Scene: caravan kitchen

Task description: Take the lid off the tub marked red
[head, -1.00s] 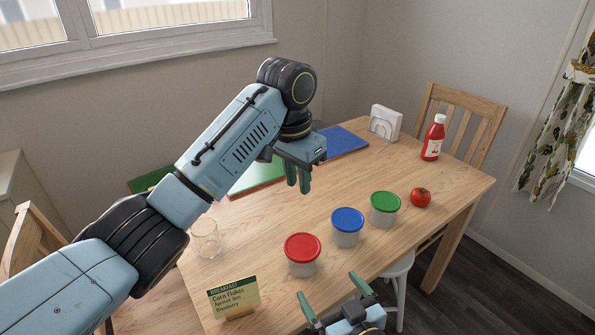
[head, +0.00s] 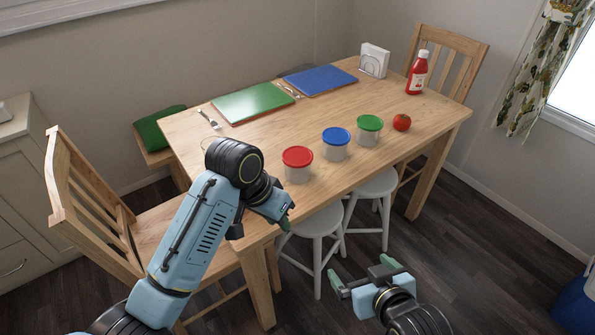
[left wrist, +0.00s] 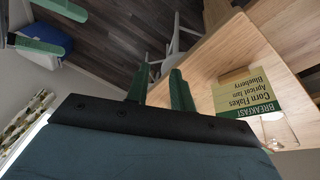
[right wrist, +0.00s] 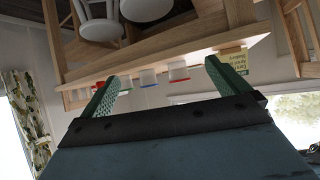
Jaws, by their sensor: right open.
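The tub with the red lid (head: 297,174) stands upright on the wooden table near its front edge. Its red lid (head: 297,156) is on; it also shows in the right wrist view (right wrist: 179,80). Tubs with a blue lid (head: 337,136) and a green lid (head: 370,123) stand to its right. My left gripper (head: 287,222) is in front of the table's front edge, below and apart from the red tub. Its fingers show a narrow empty gap in the left wrist view (left wrist: 160,85). My right gripper (head: 362,272) is wide open and empty, low in front of the table.
A tomato (head: 402,122) and ketchup bottle (head: 417,73) stand at the table's right. A breakfast card (left wrist: 245,97) and a glass (left wrist: 279,131) are near the left arm. White stools (head: 316,223) stand under the front edge. A wooden chair (head: 90,210) is at the left.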

